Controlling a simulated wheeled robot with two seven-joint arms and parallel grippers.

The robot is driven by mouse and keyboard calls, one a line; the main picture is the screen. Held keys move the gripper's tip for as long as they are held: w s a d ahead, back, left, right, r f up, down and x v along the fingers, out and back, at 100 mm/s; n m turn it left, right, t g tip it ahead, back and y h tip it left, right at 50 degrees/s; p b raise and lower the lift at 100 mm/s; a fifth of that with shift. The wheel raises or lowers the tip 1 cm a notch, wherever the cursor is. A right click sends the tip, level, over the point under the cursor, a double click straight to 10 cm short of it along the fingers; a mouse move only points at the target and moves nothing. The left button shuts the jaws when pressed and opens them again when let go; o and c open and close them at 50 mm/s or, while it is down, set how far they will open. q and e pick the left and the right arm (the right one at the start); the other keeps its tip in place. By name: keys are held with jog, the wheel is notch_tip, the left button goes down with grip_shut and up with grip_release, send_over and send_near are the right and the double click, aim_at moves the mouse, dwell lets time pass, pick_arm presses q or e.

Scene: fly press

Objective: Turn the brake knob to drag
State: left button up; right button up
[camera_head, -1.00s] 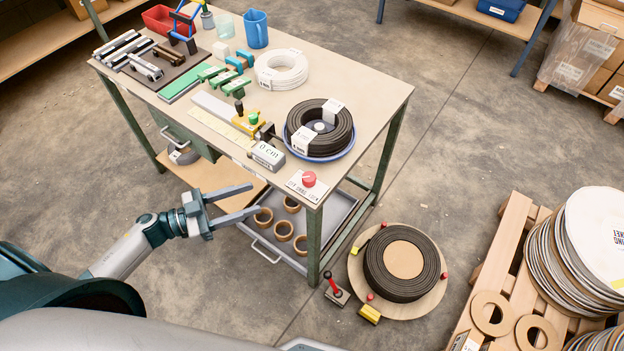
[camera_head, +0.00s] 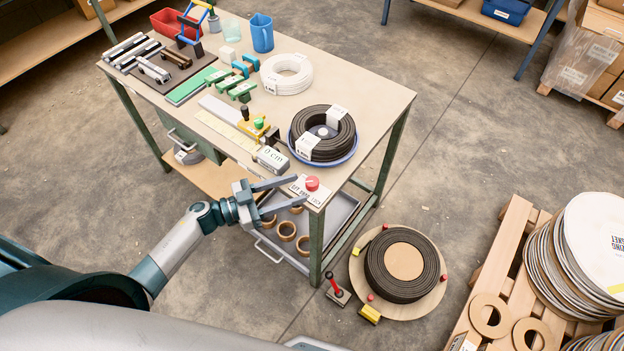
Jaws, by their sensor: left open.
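My left gripper (camera_head: 301,189) is open and empty. Its two fingers point right toward the knob, with the tips just left of it in the picture. I cannot tell whether they touch the knob or the plate. My right gripper is not in view.
On the table (camera_head: 375,100), a black cable coil (camera_head: 339,130) sits in a blue dish behind the knob. A grey "0 cm" display block (camera_head: 271,159) stands left of it. Below is a tray (camera_head: 343,208) with cardboard rings. A reel with black coil (camera_head: 402,265) lies on the floor.

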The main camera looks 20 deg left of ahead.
aim_at(312, 184)
pick_arm(q)
jog(key=shift+p+x, duration=0.6)
jog(key=shift+x, duration=2.5)
jog(key=c, duration=1)
